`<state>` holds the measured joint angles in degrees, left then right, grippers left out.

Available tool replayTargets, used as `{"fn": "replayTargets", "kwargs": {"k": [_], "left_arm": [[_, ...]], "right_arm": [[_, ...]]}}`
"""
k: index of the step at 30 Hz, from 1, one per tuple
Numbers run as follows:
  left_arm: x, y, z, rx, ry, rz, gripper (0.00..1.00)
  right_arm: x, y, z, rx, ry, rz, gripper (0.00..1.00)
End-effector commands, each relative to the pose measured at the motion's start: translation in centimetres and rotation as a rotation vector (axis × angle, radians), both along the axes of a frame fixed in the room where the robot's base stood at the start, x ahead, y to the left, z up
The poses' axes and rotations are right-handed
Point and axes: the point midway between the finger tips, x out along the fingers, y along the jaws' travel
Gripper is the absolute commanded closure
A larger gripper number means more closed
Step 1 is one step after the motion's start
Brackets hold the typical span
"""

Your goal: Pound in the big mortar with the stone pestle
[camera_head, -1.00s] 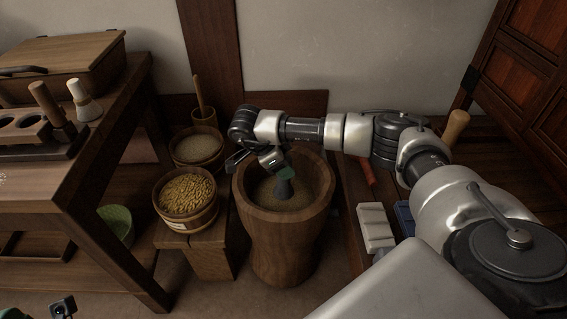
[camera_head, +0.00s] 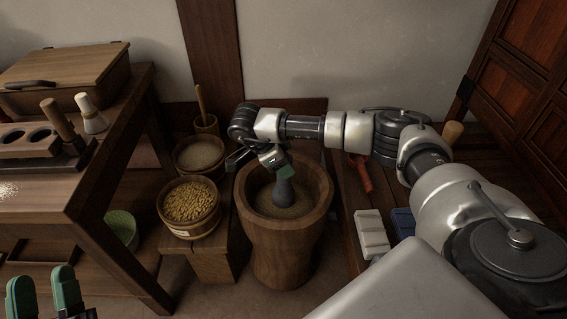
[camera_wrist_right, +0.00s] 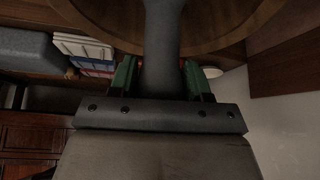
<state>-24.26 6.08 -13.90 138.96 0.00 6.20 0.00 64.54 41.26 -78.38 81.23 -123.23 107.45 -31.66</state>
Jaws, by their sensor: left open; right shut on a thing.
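The big wooden mortar (camera_head: 279,238) stands on the floor in the middle, with grainy brown matter in its bowl. My right gripper (camera_head: 282,173) is over the bowl, shut on the dark grey stone pestle (camera_head: 284,194). The pestle is roughly upright, its wide lower end down at the grain; exact contact is hard to tell. In the right wrist view, the green fingers of my right gripper (camera_wrist_right: 161,78) hold the pestle (camera_wrist_right: 161,40) on both sides, with the mortar's rim (camera_wrist_right: 108,27) beyond. My left gripper (camera_head: 42,292) is open and empty at the lower left.
A bucket of yellow grain (camera_head: 190,204) stands on a wooden block left of the mortar, with another grain bucket (camera_head: 199,155) behind. A wooden table (camera_head: 68,198) fills the left. A low bench at right holds a white block (camera_head: 371,234) and a red-handled tool (camera_head: 361,172).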

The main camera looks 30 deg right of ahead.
Motion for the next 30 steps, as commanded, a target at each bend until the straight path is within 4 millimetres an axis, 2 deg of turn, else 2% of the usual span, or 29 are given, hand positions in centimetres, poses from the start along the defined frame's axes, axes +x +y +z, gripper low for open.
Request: {"fn": "replayTargets", "kwargs": {"k": [1,9,18,23,30], "left_arm": [[0.3,0.0,-0.3,0.015,0.052,0.004,0.54],[1.3,0.5,-3.9,0.098,0.355,0.021,0.54],[0.8,1.3,-8.0,0.179,0.672,0.04,0.54],[0.5,1.6,-9.1,0.197,0.744,0.044,0.54],[0.5,1.6,-9.2,0.197,0.748,0.045,0.54]], "right_arm": [[0.1,0.0,0.8,0.0,-0.004,-0.001,0.85],[0.1,0.0,2.4,0.0,-0.004,-0.001,0.85],[0.1,0.0,3.9,0.0,-0.004,0.0,0.85],[0.1,0.0,4.1,0.0,-0.004,0.0,0.85],[0.1,0.0,4.0,0.0,-0.004,0.0,0.85]]}}
